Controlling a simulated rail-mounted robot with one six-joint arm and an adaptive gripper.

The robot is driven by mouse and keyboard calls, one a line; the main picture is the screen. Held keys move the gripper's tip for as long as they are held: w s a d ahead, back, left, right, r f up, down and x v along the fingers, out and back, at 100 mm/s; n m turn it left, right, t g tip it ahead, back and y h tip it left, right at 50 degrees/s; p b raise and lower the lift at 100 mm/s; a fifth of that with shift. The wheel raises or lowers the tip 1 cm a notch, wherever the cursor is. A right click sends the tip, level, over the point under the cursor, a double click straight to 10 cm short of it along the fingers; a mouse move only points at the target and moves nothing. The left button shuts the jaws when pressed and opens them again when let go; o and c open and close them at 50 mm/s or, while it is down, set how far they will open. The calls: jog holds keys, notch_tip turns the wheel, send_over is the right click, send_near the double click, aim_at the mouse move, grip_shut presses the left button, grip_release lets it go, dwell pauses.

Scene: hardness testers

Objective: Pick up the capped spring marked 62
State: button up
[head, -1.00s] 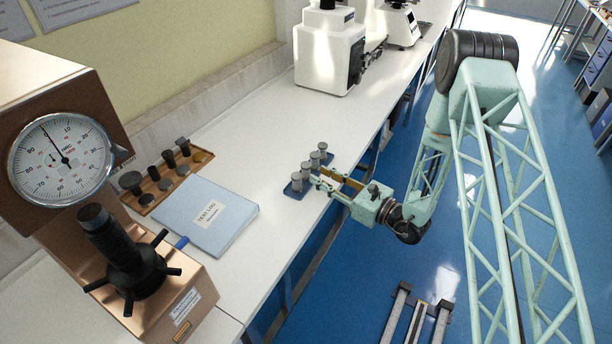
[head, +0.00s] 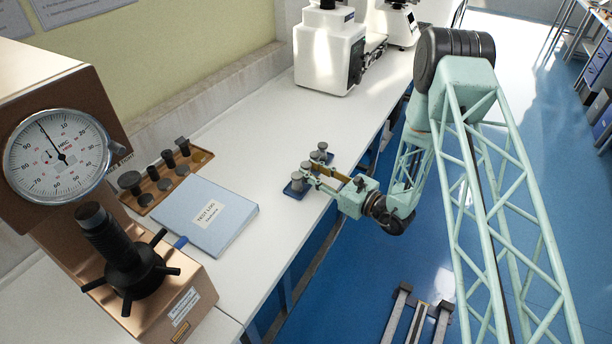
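A short row of capped springs stands on a small blue tray (head: 289,192) near the bench's front edge in the head view. The nearest capped spring (head: 297,181) is grey and upright; another capped spring (head: 322,147) shows at the far end. Any marks, including 62, are too small to read. My gripper (head: 312,174) reaches in from the right, its fingers at the middle of the row and partly hiding the springs there. I cannot tell whether the fingers are apart or touching a spring.
A blue test log (head: 205,215) lies left of the tray. Behind it is a wooden tray (head: 200,158) of dark parts. A dial hardness tester (head: 160,295) stands at front left, a white machine (head: 328,55) at the back. The bench between is clear.

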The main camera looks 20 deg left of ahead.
jog(key=shift+c, duration=0.2)
jog(key=c, duration=0.6)
notch_tip(320, 180, up, 10)
jog(key=p, duration=0.1)
dwell(0.8)
dwell(0.7)
